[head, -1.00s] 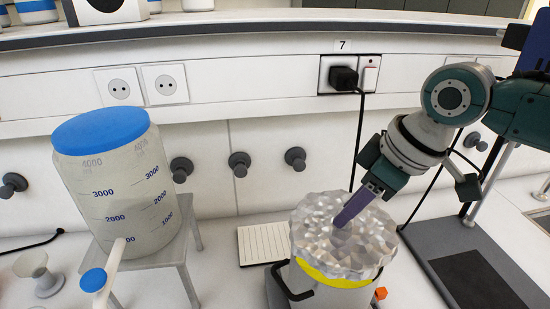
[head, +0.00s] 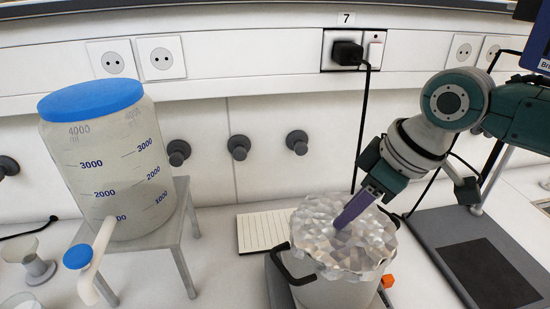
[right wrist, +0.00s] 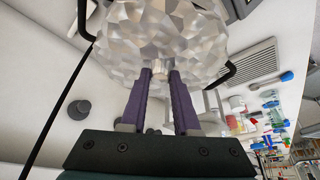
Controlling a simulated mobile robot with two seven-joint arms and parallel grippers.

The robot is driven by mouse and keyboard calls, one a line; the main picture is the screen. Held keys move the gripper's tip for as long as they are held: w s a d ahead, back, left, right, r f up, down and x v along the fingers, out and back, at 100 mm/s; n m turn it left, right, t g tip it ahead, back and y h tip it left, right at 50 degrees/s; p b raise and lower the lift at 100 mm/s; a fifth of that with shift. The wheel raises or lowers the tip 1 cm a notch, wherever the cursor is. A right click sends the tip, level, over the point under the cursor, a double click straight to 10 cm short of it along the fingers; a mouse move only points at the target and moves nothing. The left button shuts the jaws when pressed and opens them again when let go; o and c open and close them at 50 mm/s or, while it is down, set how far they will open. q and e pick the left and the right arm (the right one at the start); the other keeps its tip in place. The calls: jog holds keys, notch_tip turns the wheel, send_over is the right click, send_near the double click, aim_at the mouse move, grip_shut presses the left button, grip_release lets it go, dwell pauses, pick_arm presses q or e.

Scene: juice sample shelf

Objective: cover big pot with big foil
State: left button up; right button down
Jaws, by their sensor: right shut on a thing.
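The big foil (head: 370,250), a crinkled silvery sheet, lies over the mouth of the big pot (head: 345,293) in the head view and hides its opening. The pot is pale grey with black handles. My right gripper (head: 340,226) comes in from the upper right, its purple fingers shut on the foil near its middle. In the right wrist view the foil (right wrist: 165,30) fills the top, with a small pale knob between the fingers (right wrist: 159,78). I cannot tell whether the foil fully rests on the rim. My left gripper is not in view.
A large jug with a blue lid (head: 92,98) and a spout stands on a grey stand (head: 182,215) at the left. A white pad (head: 262,230) lies behind the pot. A dark stand base (head: 480,265) is at the right. A black cable (head: 362,130) hangs behind.

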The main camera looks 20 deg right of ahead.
jog(key=c, duration=0.6)
grip_release()
jog(key=v, duration=1)
jog(key=s+a+f, duration=0.1)
jog(key=a+f, duration=0.1)
jog(key=s+a+f, duration=0.1)
jog(key=s+a, duration=0.1)
jog(key=shift+a+f+b, duration=0.1)
jog(key=shift+f+b, duration=0.25)
jog(key=shift+f, duration=0.05)
jog(key=s+a+f+m+h+p, duration=0.1)
jog(key=s+a+m, duration=0.1)
jog(key=s, duration=0.5)
jog(key=s+a+f+m+h, duration=0.1)
jog(key=s+a+f+m, duration=0.1)
jog(key=s, duration=0.6)
jog(key=r+p, duration=0.7)
jog(key=r, duration=0.1)
jog(key=r+p, duration=0.7)
jog(key=p, duration=0.1)
jog(key=r+p, duration=0.8)
jog(key=shift+w+a+r, duration=0.1)
jog(key=shift+w+r, duration=0.2)
jog(key=shift+w, duration=0.1)
